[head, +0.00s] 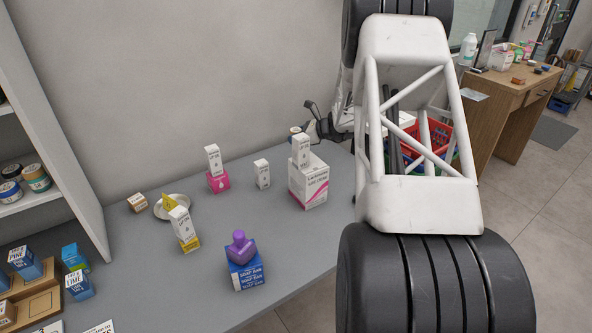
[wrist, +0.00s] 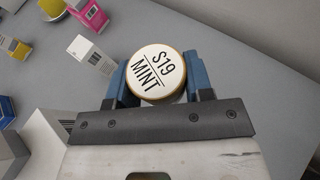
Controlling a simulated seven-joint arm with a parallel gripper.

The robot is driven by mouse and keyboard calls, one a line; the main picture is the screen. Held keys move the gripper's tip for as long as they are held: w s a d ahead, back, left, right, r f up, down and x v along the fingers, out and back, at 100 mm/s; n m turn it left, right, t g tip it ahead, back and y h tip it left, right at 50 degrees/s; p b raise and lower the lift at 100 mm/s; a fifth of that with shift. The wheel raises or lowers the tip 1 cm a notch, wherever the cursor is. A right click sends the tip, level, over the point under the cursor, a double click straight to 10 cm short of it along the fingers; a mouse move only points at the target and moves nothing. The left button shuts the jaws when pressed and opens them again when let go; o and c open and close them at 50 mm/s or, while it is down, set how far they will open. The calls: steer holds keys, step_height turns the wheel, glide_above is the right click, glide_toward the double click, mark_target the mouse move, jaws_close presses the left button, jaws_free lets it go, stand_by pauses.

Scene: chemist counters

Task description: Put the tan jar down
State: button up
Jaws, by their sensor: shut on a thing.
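The tan jar (wrist: 157,72) has a white lid marked "S19 MINT" with a tan rim. In the wrist view it sits between the two blue fingers of my gripper (wrist: 159,82), which is shut on it. A small part of the jar (head: 295,130) shows there beside the fingers. The grey counter (wrist: 245,112) lies below the jar. I cannot tell whether the jar touches it.
Bare counter lies right of the jar in the wrist view.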

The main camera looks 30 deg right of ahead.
steer(key=shift+f, duration=0.85)
steer(key=shift+f, duration=0.1)
steer(key=shift+f, duration=3)
steer(key=shift+f, duration=1.9)
steer(key=shift+f, duration=0.15)
steer(key=o, duration=1)
steer(key=shift+c, duration=0.2)
